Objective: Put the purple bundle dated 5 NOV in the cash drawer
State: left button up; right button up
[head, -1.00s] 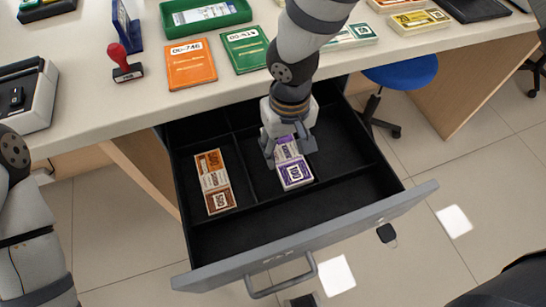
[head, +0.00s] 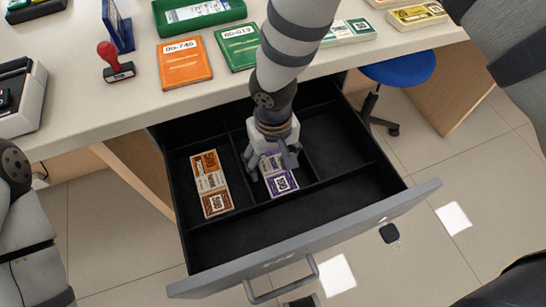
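The gripper hides the bundle's far part. I cannot tell whether the bundle touches the drawer floor, and I cannot read its date. My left arm shows at the left edge; its gripper is out of view.
Orange and brown bundles (head: 212,180) lie in the drawer's left compartment. The right and front compartments are empty. On the counter are a red-handled stamp (head: 114,65), an orange booklet (head: 184,63), a green booklet (head: 238,47), a green tray (head: 198,25) and more bundles (head: 417,17).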

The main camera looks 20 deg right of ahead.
aim_at(273, 164)
pick_arm(q)
jog(key=shift+w+r+t+p, duration=0.4)
jog(key=shift+w+r+p, duration=0.65)
jog(key=shift+r+p, duration=0.15)
pick_arm(e)
notch_tip(273, 164, up, 12)
jog(key=shift+r, duration=0.2)
